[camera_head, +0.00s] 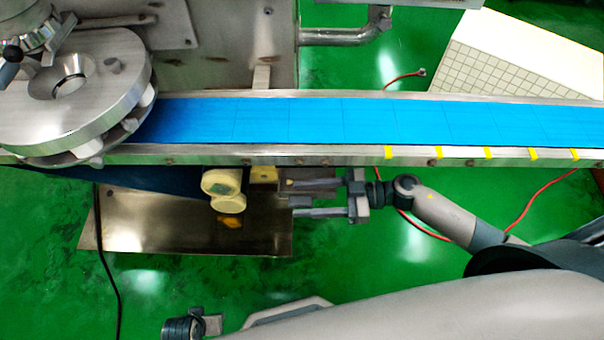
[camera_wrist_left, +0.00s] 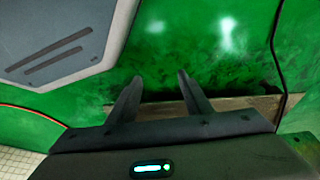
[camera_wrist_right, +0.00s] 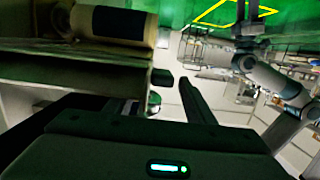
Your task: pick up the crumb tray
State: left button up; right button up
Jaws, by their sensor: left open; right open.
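The crumb tray (camera_head: 150,225) is a flat brownish metal sheet below the blue conveyor in the head view, with a small orange patch on it. Its back part is hidden under the belt. My right gripper (camera_head: 292,198) is open, its fingertips at the tray's right edge; I cannot tell whether they touch it. The right gripper also shows open and empty in the right wrist view (camera_wrist_right: 178,82). My left gripper (camera_wrist_left: 156,80) is open and empty in the left wrist view. A brownish strip behind its fingers looks like the tray's edge (camera_wrist_left: 240,102).
The blue conveyor (camera_head: 340,120) with its metal rail runs above the tray. Cream rollers (camera_head: 222,183) hang over the tray and also show in the right wrist view (camera_wrist_right: 112,22). A black cable (camera_head: 108,280) crosses the tray's left side. Green floor lies in front.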

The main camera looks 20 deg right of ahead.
pick_arm(q)
jog(key=shift+s, duration=0.1)
pick_arm(e)
jog(key=shift+c, duration=0.3)
jog(key=c, duration=1)
grip_shut()
pick_arm(q)
jog(key=shift+s+f, duration=0.1)
jog(key=shift+s, duration=0.5)
